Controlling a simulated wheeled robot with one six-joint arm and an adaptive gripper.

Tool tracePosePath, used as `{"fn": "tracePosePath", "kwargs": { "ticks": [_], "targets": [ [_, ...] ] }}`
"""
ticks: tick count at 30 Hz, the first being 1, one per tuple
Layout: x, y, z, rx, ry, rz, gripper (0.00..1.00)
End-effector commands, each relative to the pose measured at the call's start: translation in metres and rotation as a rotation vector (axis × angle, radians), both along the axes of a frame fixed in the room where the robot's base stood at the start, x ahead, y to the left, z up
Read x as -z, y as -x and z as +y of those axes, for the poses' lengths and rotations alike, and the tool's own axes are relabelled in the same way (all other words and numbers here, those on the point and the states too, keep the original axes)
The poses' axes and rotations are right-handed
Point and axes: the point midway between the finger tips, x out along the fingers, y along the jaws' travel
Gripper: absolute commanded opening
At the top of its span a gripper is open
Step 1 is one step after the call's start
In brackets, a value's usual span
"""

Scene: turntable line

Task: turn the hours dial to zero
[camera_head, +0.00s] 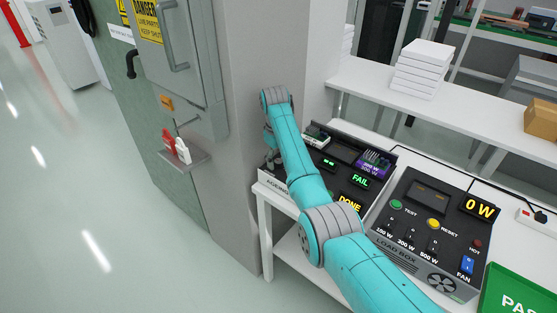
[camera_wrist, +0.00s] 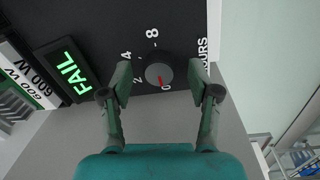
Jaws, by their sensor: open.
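The hours dial (camera_wrist: 159,70) is a round dark knob on a black panel in the wrist view. Its red pointer mark faces the lower edge, at or very near the printed 0. The numbers 2, 4 and 8 and the word HOURS are printed around it. My gripper (camera_wrist: 161,76) is open, with one finger on each side of the dial and visible gaps to it. Whether the fingertips reach down to the knob's depth is hard to tell. In the head view my arm hides the dial, and the gripper shows only partly at the panel's far left end.
A green FAIL display (camera_wrist: 70,72) lights up left of the dial. The load box (camera_head: 425,235), reading 0 W, stands right of my arm on the white bench. A grey pillar (camera_head: 262,60) rises close behind the gripper. A green tray (camera_head: 510,295) lies front right.

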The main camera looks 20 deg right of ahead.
Motion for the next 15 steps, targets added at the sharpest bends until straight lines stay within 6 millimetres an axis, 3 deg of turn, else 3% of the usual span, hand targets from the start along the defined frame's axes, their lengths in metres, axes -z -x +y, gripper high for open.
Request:
{"fn": "tracePosePath", "kwargs": {
  "ticks": [9, 15],
  "targets": [
    [-0.048, 0.0, 0.003, 0.0, 0.001, -0.004, 0.61],
    [-0.066, 0.001, 0.004, -0.001, 0.0, -0.001, 0.61]
  ]
}}
